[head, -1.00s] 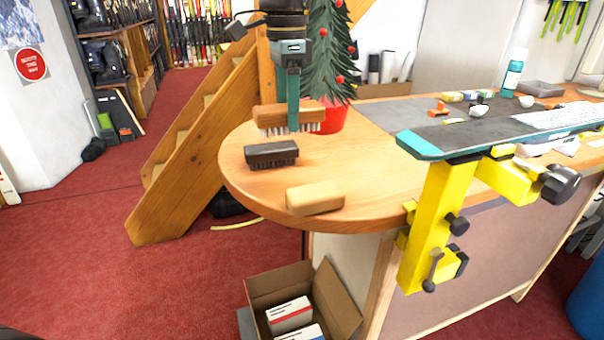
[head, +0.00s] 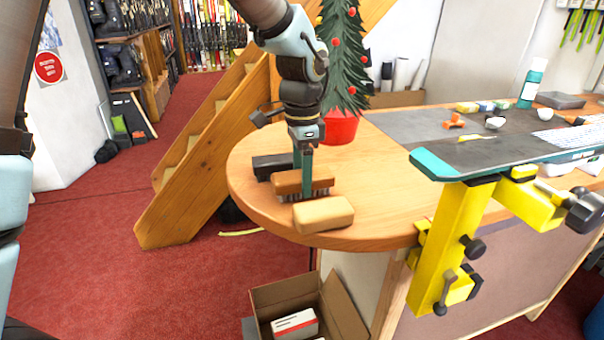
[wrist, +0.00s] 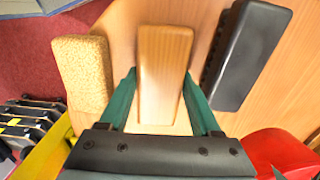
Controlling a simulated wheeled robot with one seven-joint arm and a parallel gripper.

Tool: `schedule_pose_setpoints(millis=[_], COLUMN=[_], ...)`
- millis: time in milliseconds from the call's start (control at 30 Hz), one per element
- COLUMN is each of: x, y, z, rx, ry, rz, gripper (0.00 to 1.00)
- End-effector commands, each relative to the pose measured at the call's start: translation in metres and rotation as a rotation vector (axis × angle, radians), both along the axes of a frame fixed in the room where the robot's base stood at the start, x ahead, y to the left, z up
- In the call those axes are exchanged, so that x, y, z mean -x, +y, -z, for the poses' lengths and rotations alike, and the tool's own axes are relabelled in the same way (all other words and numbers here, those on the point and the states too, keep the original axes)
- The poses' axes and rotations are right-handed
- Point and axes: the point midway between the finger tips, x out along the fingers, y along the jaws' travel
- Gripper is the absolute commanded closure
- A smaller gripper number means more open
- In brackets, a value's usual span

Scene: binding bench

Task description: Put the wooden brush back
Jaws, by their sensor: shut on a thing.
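The wooden brush (head: 288,182), with a brown back and pale grey bristles, is at the rounded end of the wooden bench (head: 258,208). It lies between a black brush (head: 268,163) and a tan cork-like block (head: 324,215). My gripper (head: 304,172) comes down from above with its green fingers on either side of the brush, shut on it. In the wrist view the brush (wrist: 163,65) sits between the two fingers, with the block (wrist: 83,75) at left and the black brush (wrist: 247,52) at right. The bristles look at or very near the bench top; I cannot tell if they touch.
A small Christmas tree in a red pot (head: 341,128) stands behind my gripper. A ski (head: 500,160) in a yellow vise (head: 450,240) is at right. An open cardboard box (head: 285,300) is on the floor below. The bench front between block and vise is clear.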

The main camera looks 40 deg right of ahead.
Motion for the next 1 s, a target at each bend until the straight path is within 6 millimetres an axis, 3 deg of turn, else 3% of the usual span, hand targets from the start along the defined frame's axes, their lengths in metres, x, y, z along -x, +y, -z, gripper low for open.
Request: schedule_pose_setpoints(millis=[333, 367, 600, 1000], x=[0.000, 0.000, 0.000, -0.001], y=[0.000, 0.000, 0.000, -0.001], z=[0.004, 0.004, 0.003, -0.007], rx=[0.000, 0.000, 0.000, 0.002], ry=[0.000, 0.000, 0.000, -0.002], rz=[0.000, 0.000, 0.000, 0.000], gripper=[0.96, 0.34, 0.07, 0.05])
